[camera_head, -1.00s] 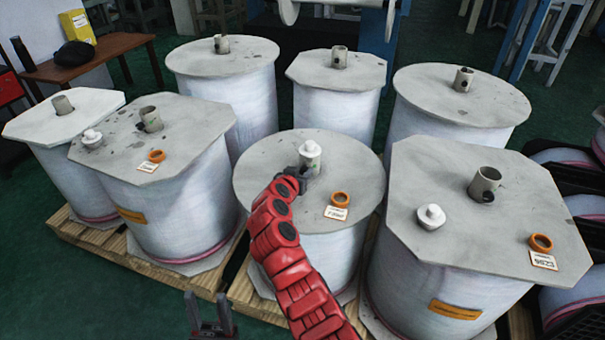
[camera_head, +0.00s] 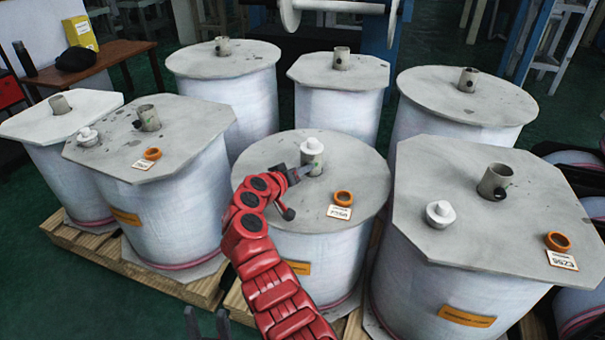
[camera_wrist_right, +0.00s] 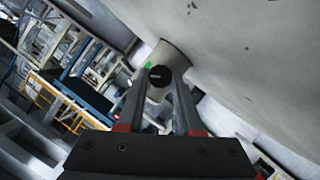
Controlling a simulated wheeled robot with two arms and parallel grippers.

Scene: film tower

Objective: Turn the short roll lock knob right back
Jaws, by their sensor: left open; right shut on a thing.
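The short roll (camera_head: 317,213) stands front centre, with a round grey lid. A core post (camera_head: 316,166) with a white cap (camera_head: 311,146) rises from the lid. My right gripper (camera_head: 301,173), on the red arm, reaches the left side of this post. In the right wrist view, its two fingers (camera_wrist_right: 160,82) are shut on the black lock knob (camera_wrist_right: 160,75), which sits on the side of the pale post (camera_wrist_right: 171,56). The knob is hidden in the head view. My left gripper (camera_head: 207,316) is open and empty at the bottom edge, low in front of the rolls.
An orange ring (camera_head: 343,198) and a label (camera_head: 339,212) lie on the short roll's lid. A taller roll (camera_head: 463,275) stands close on the right, with a loose white cap (camera_head: 440,212). Another roll (camera_head: 172,212) stands on the left. More rolls stand close behind.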

